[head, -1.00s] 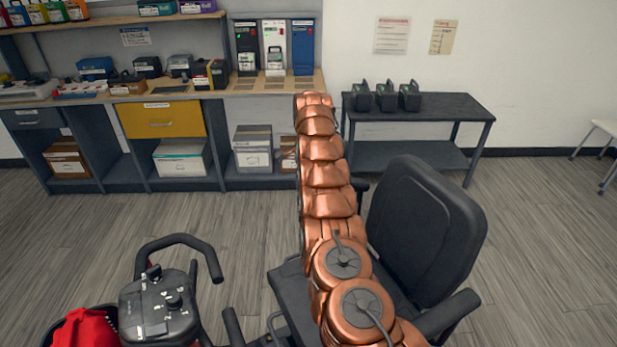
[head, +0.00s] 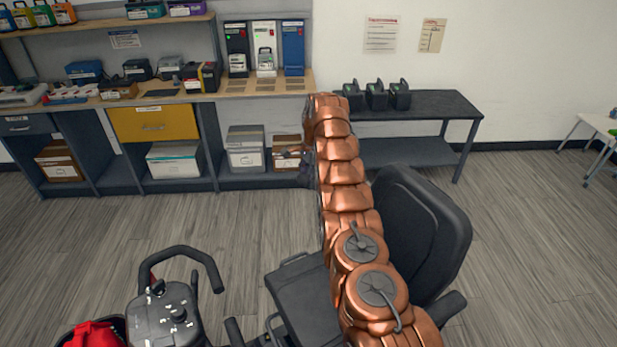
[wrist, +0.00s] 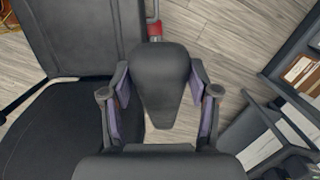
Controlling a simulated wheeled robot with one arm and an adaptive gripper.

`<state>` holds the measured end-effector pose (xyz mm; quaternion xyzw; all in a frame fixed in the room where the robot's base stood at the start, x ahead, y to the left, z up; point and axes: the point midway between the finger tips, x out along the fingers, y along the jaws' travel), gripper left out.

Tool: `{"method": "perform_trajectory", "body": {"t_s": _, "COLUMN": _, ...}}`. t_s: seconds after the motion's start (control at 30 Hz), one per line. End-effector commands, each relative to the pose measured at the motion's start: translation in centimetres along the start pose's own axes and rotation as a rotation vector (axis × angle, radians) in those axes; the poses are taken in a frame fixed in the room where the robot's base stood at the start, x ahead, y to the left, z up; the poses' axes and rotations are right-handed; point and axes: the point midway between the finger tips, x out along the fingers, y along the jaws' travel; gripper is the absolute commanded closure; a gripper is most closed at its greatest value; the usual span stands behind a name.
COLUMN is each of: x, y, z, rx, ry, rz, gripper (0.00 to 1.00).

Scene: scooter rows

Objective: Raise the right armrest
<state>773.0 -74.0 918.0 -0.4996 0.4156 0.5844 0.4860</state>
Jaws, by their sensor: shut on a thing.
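The mobility scooter seat (head: 298,292) and its dark backrest (head: 428,225) stand in the head view, partly behind my arm. The near armrest (head: 447,306) shows low beside the backrest. The far armrest, the scooter's right one, is hidden there by my arm. In the wrist view, a dark grey padded armrest (wrist: 162,62) sits between the two fingers of my gripper (wrist: 160,102), which is shut on it. The seat (wrist: 50,130) and backrest (wrist: 75,35) lie to its left. I cannot tell the armrest's exact tilt.
A workbench (head: 265,88) with drawers and boxes and a dark side table (head: 440,105) stand behind. Grey floor between is clear.

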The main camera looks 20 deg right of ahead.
Motion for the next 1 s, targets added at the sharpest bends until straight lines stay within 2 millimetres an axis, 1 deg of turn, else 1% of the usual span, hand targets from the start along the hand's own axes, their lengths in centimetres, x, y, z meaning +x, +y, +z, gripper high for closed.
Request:
{"method": "perform_trajectory", "body": {"t_s": 0.17, "x": 0.02, "y": 0.07, "z": -0.13, "rx": 0.002, "ry": 0.001, "rz": 0.001, "gripper": 1.00}}
{"method": "perform_trajectory", "body": {"t_s": 0.2, "x": 0.02, "y": 0.07, "z": -0.13, "rx": 0.002, "ry": 0.001, "rz": 0.001, "gripper": 0.39}}
{"method": "perform_trajectory", "body": {"t_s": 0.43, "x": 0.02, "y": 0.04, "z": -0.08, "rx": 0.001, "ry": 0.001, "rz": 0.001, "gripper": 0.15}}
{"method": "perform_trajectory", "body": {"t_s": 0.77, "x": 0.07, "y": 0.02, "z": -0.05, "rx": 0.001, "ry": 0.001, "rz": 0.000, "gripper": 0.15}}
{"method": "perform_trajectory", "body": {"t_s": 1.0, "x": 0.88, "y": 0.23, "z": -0.58, "rx": 0.012, "ry": 0.025, "rz": -0.001, "gripper": 0.15}}
